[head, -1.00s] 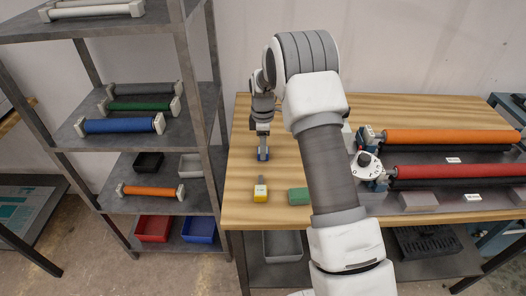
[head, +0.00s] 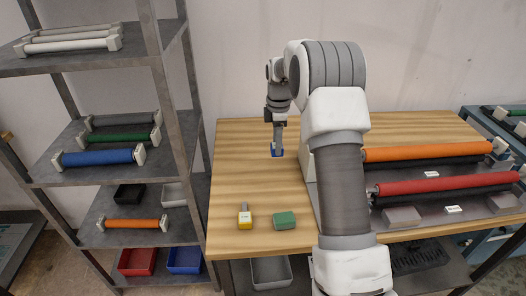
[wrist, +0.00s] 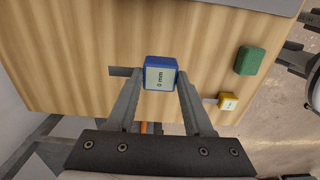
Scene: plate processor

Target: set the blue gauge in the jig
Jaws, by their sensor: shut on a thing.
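The blue gauge (head: 277,152) is a small blue block with a grey stub. In the wrist view (wrist: 160,64) its pale face, with dark print, sits between the two fingers. My gripper (head: 278,145) is shut on it, and the head view shows it apparently above the wooden table. The wrist view also shows my gripper (wrist: 158,82) pointing at the tabletop. I cannot make out the jig; my arm hides part of the table and of the roller machine.
A yellow gauge (head: 245,217) and a green block (head: 284,220) lie near the table's (head: 235,170) front edge. A machine with an orange roller (head: 430,153) and a red roller (head: 445,184) stands at right. A metal rack (head: 165,80) stands at left. The table's left part is clear.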

